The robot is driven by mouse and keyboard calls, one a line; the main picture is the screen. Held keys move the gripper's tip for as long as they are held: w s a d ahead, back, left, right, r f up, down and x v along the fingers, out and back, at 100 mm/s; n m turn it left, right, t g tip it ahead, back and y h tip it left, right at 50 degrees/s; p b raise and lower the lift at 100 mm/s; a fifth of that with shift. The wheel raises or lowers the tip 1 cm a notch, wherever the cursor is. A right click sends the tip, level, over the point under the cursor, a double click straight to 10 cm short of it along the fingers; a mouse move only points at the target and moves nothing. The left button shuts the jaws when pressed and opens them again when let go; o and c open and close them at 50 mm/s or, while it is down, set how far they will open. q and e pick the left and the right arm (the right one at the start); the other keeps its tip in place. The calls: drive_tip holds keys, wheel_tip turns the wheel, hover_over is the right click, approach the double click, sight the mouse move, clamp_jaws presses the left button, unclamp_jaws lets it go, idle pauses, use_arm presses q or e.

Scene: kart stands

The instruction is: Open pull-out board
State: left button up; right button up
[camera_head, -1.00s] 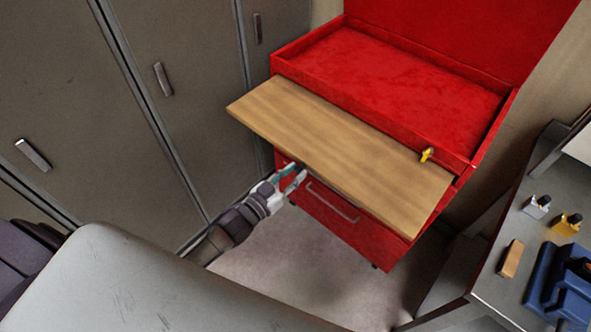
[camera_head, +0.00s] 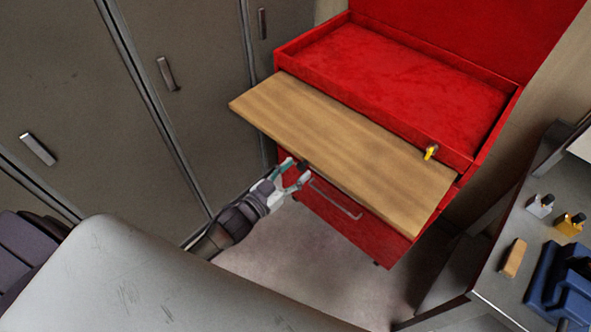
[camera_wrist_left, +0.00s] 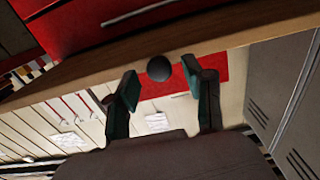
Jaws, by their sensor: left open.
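The wooden pull-out board (camera_head: 345,150) sticks out from the front of the red cabinet (camera_head: 400,85). In the left wrist view the board's edge (camera_wrist_left: 100,62) crosses the upper part, and a dark round knob (camera_wrist_left: 159,68) shows between my fingers. My left gripper (camera_head: 293,171) is at the board's front edge, left of the middle, with its fingers apart. In the left wrist view my left gripper (camera_wrist_left: 162,85) is open, one finger on each side of the knob; I cannot tell whether either touches it. My right gripper is not in view.
A drawer with a metal handle (camera_head: 335,199) is below the board. A yellow catch (camera_head: 431,152) sits at the tray's front right. Grey lockers (camera_head: 170,85) stand on the left. A workbench with small bottles (camera_head: 540,206) is on the right.

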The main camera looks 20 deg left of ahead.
use_arm(q)
drive_tip(key=v, duration=1.1)
drive_tip(key=shift+s, duration=0.25)
drive_tip(key=shift+a, duration=0.1)
drive_tip(key=s+a+f+n+g+y+b, duration=0.1)
drive_tip(key=s+a+f+g+y, duration=0.2)
drive_tip(key=f, duration=1)
drive_tip(key=s+f+n+g+y+b, duration=0.15)
drive_tip(key=s+f+g, duration=0.3)
drive_tip(key=f, duration=0.85)
drive_tip(key=s+d+f+g+y+b, duration=0.1)
drive_tip(key=s+f+g, duration=0.3)
drive_tip(key=s+f, duration=0.5)
drive_tip(key=s+d+f+g+b, duration=0.1)
drive_tip(key=s+f+g, duration=0.3)
drive_tip(key=s+f, duration=0.6)
drive_tip(key=s+d+m, duration=0.1)
drive_tip(key=s, duration=0.5)
drive_tip(key=shift+d+f+y, duration=0.2)
drive_tip(key=shift+y, duration=0.15)
drive_tip(key=shift+g, duration=0.25)
